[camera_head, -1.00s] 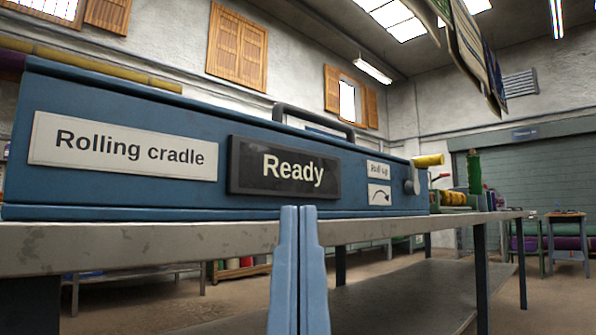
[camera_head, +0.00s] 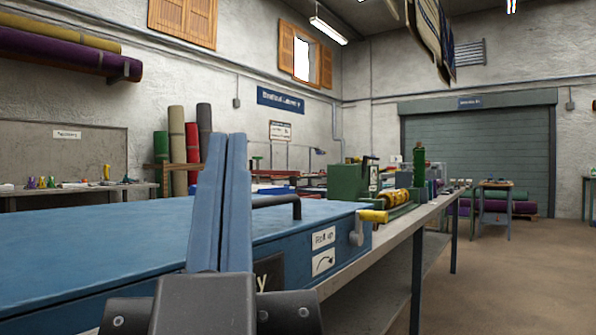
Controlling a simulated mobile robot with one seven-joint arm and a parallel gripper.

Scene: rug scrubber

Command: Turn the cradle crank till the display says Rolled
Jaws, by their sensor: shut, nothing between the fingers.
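The blue rolling cradle (camera_head: 110,240) sits on the grey bench and fills the lower left. Its crank (camera_head: 358,228), a grey arm with a yellow handle (camera_head: 374,216), is on the right end. A "Roll up" label (camera_head: 323,238) and a curved-arrow plate (camera_head: 323,262) are near it on the front. Of the dark display (camera_head: 268,275) only the last letter, Y, shows; my gripper hides the rest. My gripper (camera_head: 225,140) is shut and empty, its fingers pointing up in front of the cradle, left of the crank and apart from it.
The bench (camera_head: 400,238) runs away to the right, with a green machine (camera_head: 348,185) and a yellow roll (camera_head: 394,198) beyond the crank. The floor (camera_head: 505,285) at the right is open.

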